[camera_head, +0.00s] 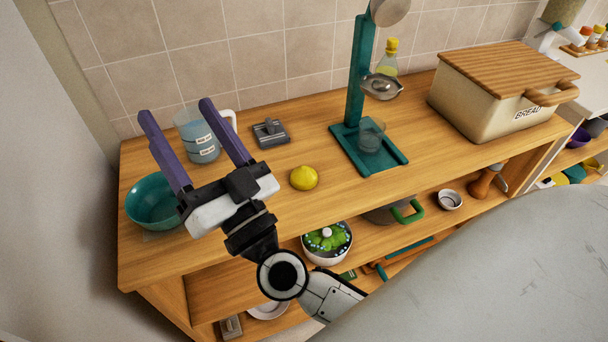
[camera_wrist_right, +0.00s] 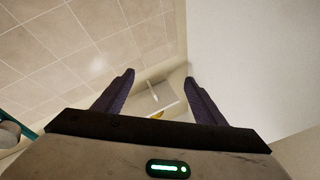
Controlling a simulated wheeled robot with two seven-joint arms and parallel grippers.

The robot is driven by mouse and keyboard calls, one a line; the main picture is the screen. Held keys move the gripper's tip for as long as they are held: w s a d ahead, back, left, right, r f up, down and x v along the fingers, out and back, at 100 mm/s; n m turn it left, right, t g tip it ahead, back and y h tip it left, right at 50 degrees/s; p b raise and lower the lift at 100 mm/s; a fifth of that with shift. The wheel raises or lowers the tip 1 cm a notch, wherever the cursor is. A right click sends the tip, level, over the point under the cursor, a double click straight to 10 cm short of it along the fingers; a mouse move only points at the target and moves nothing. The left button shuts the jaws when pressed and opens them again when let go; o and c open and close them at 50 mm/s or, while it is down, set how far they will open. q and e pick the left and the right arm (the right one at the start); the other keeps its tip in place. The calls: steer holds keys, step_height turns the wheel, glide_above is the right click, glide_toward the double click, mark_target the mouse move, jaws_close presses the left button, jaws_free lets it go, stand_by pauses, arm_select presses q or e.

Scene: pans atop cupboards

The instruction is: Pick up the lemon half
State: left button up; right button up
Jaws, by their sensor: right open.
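The yellow lemon half (camera_head: 304,178) sits on the wooden counter (camera_head: 260,205) near its front edge, in the middle of the head view. Its cut face does not show. My right gripper (camera_head: 176,110) is open and empty, with its two purple fingers spread and pointing up and left in the picture. It is to the left of the lemon half, apart from it. In the right wrist view the open fingers (camera_wrist_right: 160,76) frame tiled wall and pale surfaces, and the lemon half cannot be made out there. My left gripper is not in view.
A teal bowl (camera_head: 152,204), a measuring jug (camera_head: 199,138) and a small grey item (camera_head: 270,132) are near the right gripper. A teal juicer stand (camera_head: 355,90) and a bread box (camera_head: 490,95) stand further right. Counter around the lemon half is clear.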

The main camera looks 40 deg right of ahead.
steer(key=w+d+f+m+g+h, duration=0.2)
steer(key=d+f+m+g+h, duration=0.15)
steer(key=d+m+h, duration=0.45)
steer(key=g+h, duration=0.5)
steer(key=g, duration=0.8)
glide_toward(301, 176)
steer(key=x, duration=0.3)
steer(key=shift+w+d+f, duration=0.1)
steer(key=shift+d+f, duration=0.05)
steer(key=shift+d, duration=0.15)
steer(key=shift+x, duration=3.1)
steer(key=shift+w+a, duration=0.1)
steer(key=shift+c, duration=0.4)
steer(key=c, duration=1)
